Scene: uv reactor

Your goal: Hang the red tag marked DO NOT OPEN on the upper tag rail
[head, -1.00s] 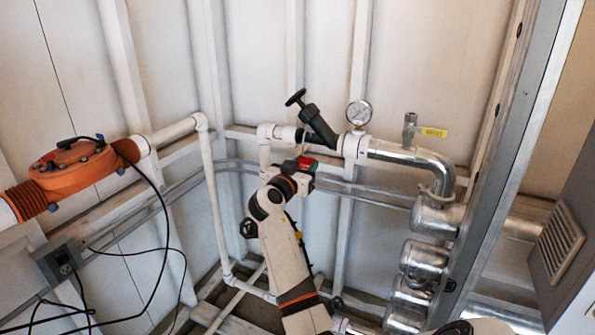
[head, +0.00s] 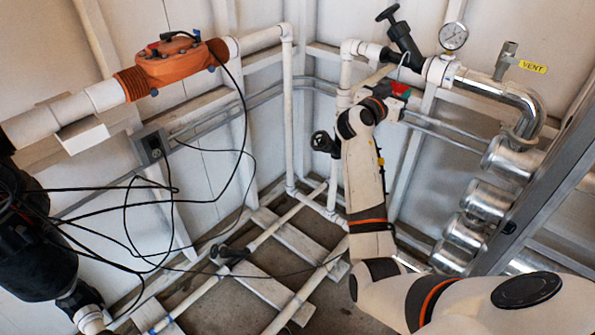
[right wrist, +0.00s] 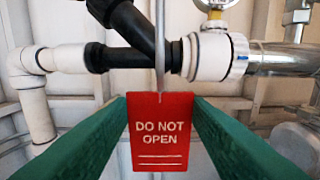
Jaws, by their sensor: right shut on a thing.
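The red tag (right wrist: 160,145) reads DO NOT OPEN and faces the right wrist camera, upright between the green fingers of my right gripper (right wrist: 160,108). A thin grey wire or hook (right wrist: 159,45) rises from its top, in front of the black valve. In the head view the tag (head: 400,88) is a small red patch at my right gripper (head: 394,97), just below the valve and the white pipe. The gripper is shut on the tag. I cannot make out the upper tag rail in either view. My left gripper is not in view.
A black-handled valve (head: 402,38), a pressure gauge (head: 453,36) and a steel pipe with a yellow VENT label (head: 533,67) are close by. An orange flanged unit (head: 172,62) and loose black cables are at the left. A metal post (head: 545,205) stands at the right.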

